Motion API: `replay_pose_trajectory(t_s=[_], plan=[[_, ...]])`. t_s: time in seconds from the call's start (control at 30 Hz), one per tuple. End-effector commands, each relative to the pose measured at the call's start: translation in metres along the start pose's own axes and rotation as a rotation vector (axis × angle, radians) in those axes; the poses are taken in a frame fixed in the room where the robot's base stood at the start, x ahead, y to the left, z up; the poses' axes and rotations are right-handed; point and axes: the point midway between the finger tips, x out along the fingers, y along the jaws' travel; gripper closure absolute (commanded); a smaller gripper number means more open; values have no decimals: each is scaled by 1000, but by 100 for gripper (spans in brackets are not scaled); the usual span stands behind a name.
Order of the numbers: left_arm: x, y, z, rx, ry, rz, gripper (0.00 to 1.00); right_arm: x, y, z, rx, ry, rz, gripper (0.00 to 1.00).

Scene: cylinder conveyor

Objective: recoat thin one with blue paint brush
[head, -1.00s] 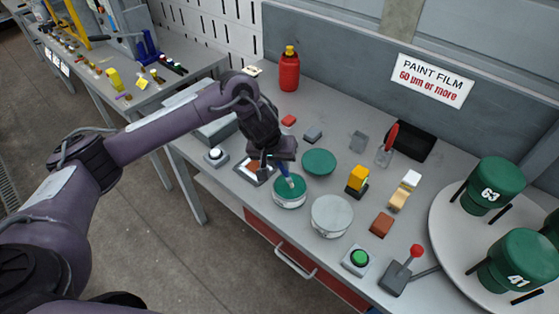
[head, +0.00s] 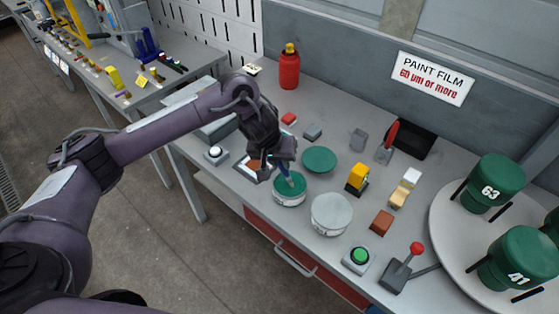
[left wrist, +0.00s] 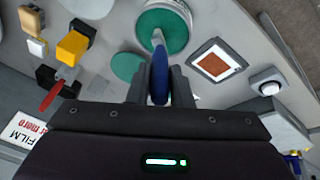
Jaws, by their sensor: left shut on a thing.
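My left gripper (head: 277,166) is shut on the blue paint brush (left wrist: 160,72), which points down. The brush (head: 288,177) has its bristle end at an open can of green paint (head: 289,194); the can also shows in the left wrist view (left wrist: 176,20). I cannot tell how deep the bristles sit. The sign (head: 432,78) reads "PAINT FILM 60 µm or more". My right gripper is not in view.
A green lid (head: 319,160) lies behind the can, and a closed pale can (head: 331,214) stands right of it. A yellow block (head: 357,178), a green button (head: 359,257) and a red-knobbed lever (head: 403,272) stand farther right. A red bottle (head: 289,67) stands at the back.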

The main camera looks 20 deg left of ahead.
Motion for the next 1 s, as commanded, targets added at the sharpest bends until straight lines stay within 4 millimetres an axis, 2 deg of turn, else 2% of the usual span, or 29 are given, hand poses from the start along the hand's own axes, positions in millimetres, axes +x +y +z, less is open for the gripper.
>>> replay_pose_trajectory(t_s=[1.0], plan=[[0,0,0,0,0,0,100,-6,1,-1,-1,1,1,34]])
